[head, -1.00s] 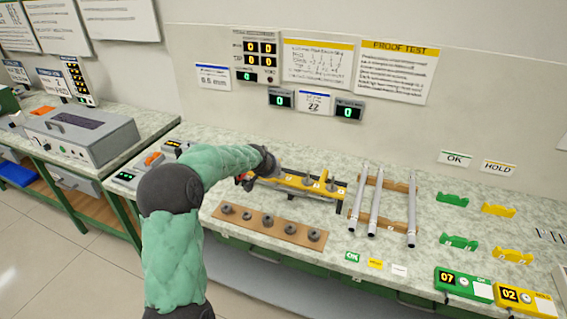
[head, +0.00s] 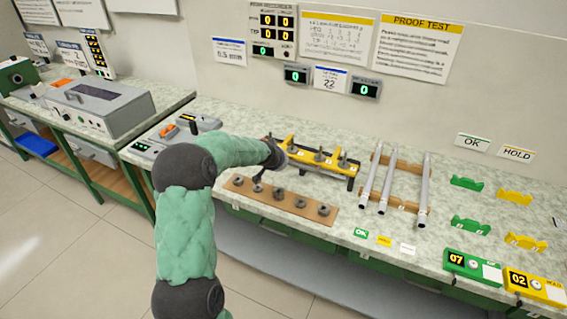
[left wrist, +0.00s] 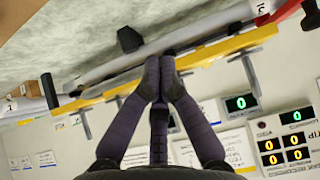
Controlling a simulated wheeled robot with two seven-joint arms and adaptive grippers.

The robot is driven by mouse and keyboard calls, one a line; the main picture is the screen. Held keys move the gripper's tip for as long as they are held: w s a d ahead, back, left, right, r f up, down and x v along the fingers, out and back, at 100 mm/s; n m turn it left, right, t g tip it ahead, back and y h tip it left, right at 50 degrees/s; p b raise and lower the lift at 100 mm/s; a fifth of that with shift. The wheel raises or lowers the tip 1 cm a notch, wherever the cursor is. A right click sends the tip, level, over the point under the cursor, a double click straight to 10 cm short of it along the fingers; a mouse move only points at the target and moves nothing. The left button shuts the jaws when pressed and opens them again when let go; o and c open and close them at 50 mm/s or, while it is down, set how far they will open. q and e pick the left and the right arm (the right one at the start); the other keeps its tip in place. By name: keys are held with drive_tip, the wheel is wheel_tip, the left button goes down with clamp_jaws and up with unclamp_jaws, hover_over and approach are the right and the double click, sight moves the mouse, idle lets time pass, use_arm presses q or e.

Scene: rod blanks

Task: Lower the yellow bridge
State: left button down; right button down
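The yellow bridge (head: 322,158) is a long yellow bar on dark supports near the middle of the bench, with several grey upright pins along it. My left arm reaches its left end in the head view, where the wrist hides most of the gripper. In the left wrist view my left gripper (left wrist: 160,62) has its dark fingers together, in front of the yellow bar (left wrist: 225,47). I see nothing clearly held between them, and cannot tell whether they touch the bar. A pale grey bar runs alongside it. My right gripper is not in view.
A brown board (head: 300,207) with several dark round pieces lies in front of the bridge. Silver rods (head: 388,185) rest on a wooden rack (head: 410,207) to the right. Green and yellow holders stand farther right. A grey box instrument (head: 100,103) sits on the left bench.

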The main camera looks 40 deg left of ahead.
use_arm(q)
drive_tip(key=shift+s+d+f, duration=0.2)
drive_tip(key=shift+d+f, duration=0.05)
drive_tip(key=shift+f, duration=0.3)
drive_tip(key=shift+r, duration=0.1)
wheel_tip(320, 180, up, 5)
drive_tip(key=p, duration=0.3)
drive_tip(key=s+f+b, duration=0.1)
drive_tip(key=s, duration=0.1)
drive_tip(key=s+d+f+b, duration=0.1)
drive_tip(key=s, duration=0.1)
drive_tip(key=s+f+b, duration=0.1)
drive_tip(key=s, duration=0.2)
drive_tip(key=shift+s+d+f, duration=0.1)
drive_tip(key=shift+d+f, duration=0.15)
drive_tip(key=shift+f, duration=0.05)
drive_tip(key=shift+s+d+f+b, duration=0.1)
drive_tip(key=shift+s+b, duration=0.2)
drive_tip(key=shift+s, duration=0.15)
drive_tip(key=shift+s+d+f+b, duration=0.1)
drive_tip(key=shift+s+b, duration=0.2)
drive_tip(key=shift+s, duration=0.1)
